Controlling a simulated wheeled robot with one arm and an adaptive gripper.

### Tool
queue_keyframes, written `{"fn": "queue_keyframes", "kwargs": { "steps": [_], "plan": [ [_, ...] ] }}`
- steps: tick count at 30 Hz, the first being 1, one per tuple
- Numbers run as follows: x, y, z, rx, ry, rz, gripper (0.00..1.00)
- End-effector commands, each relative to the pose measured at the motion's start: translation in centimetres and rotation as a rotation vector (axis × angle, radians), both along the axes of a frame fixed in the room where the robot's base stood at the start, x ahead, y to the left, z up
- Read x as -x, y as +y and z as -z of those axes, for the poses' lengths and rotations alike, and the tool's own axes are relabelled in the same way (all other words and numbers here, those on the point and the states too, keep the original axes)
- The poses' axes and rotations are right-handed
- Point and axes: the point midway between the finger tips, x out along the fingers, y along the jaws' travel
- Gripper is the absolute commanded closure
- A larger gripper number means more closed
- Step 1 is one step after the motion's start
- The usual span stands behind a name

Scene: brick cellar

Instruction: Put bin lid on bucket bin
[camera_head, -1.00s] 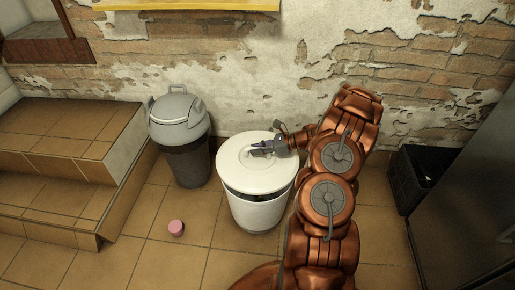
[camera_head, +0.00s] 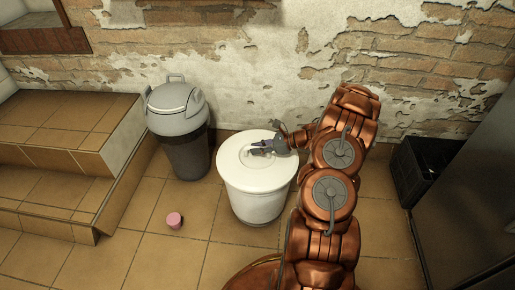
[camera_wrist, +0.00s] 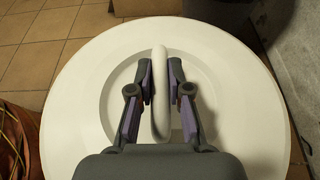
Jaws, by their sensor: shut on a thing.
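The white bin lid (camera_head: 238,172) lies over the mouth of the white bucket bin (camera_head: 258,207) in the head view. The lid looks level and no dark gap shows along the front rim. My gripper (camera_head: 257,150) is shut on the lid's raised handle. In the wrist view, my gripper (camera_wrist: 160,88) has a finger on each side of the white handle (camera_wrist: 160,60), and the round lid (camera_wrist: 75,110) fills most of the picture. Whether the far rim is fully seated is hidden by the lid.
A grey bin with a domed lid (camera_head: 178,115) stands left of the bucket bin. A small pink object (camera_head: 174,220) lies on the tiled floor. Tiled steps (camera_head: 70,160) are at the left. A black crate (camera_head: 418,172) and a dark cabinet (camera_head: 475,190) are at the right.

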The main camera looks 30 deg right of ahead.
Motion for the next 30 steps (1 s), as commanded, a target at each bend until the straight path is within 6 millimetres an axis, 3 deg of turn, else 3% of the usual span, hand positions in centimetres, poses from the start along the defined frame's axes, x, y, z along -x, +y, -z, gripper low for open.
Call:
{"fn": "queue_keyframes", "kwargs": {
  "steps": [23, 24, 30],
  "plan": [
    [0.0, 0.0, 1.1, 0.0, 0.0, -0.001, 1.0],
    [0.0, 0.0, 1.1, 0.0, 0.0, -0.001, 0.79],
    [0.0, 0.0, 1.1, 0.0, 0.0, -0.001, 0.58]
  ]
}}
